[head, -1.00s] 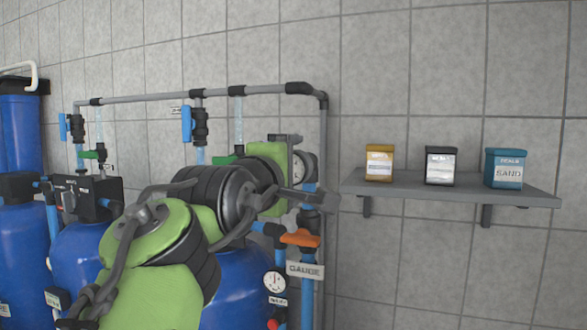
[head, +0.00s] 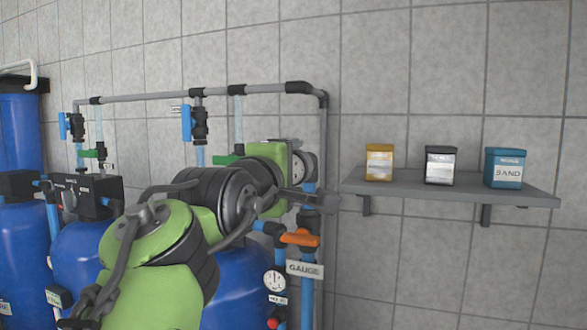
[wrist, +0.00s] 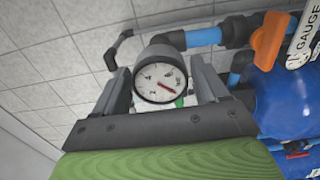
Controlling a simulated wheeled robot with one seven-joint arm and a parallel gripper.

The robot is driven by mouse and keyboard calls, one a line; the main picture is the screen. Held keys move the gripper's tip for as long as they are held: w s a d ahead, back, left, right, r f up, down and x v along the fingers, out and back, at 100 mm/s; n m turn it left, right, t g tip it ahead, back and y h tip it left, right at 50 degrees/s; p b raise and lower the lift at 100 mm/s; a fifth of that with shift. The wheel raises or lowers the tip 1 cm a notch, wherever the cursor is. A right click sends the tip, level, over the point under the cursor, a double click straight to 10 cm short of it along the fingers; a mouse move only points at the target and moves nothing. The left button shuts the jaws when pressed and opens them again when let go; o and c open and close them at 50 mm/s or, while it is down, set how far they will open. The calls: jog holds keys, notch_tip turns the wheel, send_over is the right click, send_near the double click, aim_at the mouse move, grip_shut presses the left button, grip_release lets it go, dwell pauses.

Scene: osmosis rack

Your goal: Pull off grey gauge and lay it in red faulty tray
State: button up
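The grey gauge, a round white dial with a red needle and a dark rim, shows in the wrist view (wrist: 160,80) and partly in the head view (head: 307,168). It stands at a black fitting at the top of a blue pipe by the rack's right end. My gripper (wrist: 160,88) has one finger on each side of the gauge. Both fingers appear to touch its rim, though contact is hard to see. In the head view, my arm and the gripper (head: 293,170) hide part of the gauge. The red faulty tray is not in view.
An orange valve handle (head: 300,238) and a GAUGE label (head: 304,269) sit just below. A grey pipe frame (head: 220,95) surrounds the rack. A shelf (head: 450,189) on the right holds three containers.

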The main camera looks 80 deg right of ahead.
jog(key=c, duration=1.1)
jog(key=shift+o, duration=0.2)
jog(key=a+b, duration=0.1)
jog(key=a, duration=0.5)
jog(key=shift+w, duration=0.3)
